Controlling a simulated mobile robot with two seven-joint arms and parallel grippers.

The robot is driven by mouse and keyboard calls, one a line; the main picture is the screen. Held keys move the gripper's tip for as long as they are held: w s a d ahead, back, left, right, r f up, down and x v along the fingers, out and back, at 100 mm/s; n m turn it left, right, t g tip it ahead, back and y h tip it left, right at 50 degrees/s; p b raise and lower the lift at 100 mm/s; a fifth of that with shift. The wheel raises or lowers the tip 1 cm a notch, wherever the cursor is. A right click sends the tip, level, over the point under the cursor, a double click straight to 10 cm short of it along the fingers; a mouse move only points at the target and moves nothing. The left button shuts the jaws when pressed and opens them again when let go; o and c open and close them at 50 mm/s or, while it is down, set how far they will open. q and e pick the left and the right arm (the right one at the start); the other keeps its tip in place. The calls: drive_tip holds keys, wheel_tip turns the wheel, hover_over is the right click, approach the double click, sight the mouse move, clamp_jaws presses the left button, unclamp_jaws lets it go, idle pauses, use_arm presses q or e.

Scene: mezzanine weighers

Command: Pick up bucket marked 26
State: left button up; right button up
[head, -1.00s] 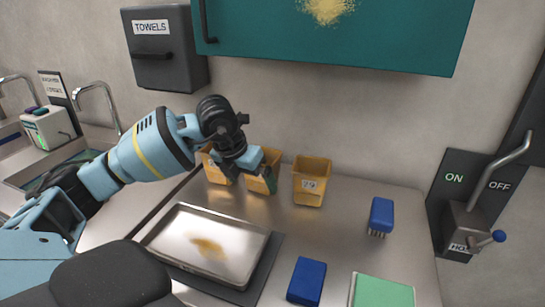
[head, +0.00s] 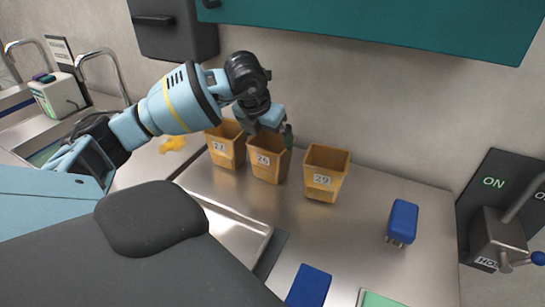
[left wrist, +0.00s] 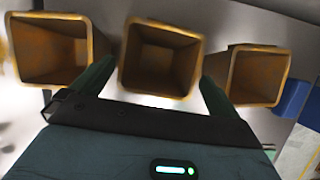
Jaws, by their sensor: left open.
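The bucket marked 26 (head: 268,167) is tan-orange, square and tapered. It stands upright in the middle of a row of three on the steel counter. The bucket marked 27 (head: 224,149) is to its left and the bucket marked 29 (head: 325,180) to its right. My left gripper (head: 274,124) is at the rim of bucket 26, open. In the left wrist view, its green fingers stand on either side of the middle bucket (left wrist: 160,62), which looks empty. Contact cannot be told. My right gripper is not in view.
A metal tray (head: 262,232) lies in front, partly hidden by my own body. A teal cabinet (head: 400,25) overhangs the back wall. A lever switch (head: 493,238) is at far right. Yellow powder (head: 173,144) lies left.

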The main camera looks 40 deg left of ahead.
sight(272, 143)
use_arm(q)
drive_tip(key=x, duration=0.5)
drive_tip(key=shift+w+a, duration=0.1)
drive_tip(key=shift+w, duration=0.25)
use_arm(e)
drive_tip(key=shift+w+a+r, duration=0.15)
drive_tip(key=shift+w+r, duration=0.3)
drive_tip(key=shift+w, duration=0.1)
use_arm(q)
drive_tip(key=c, duration=0.9)
drive_tip(key=shift+c, duration=0.6)
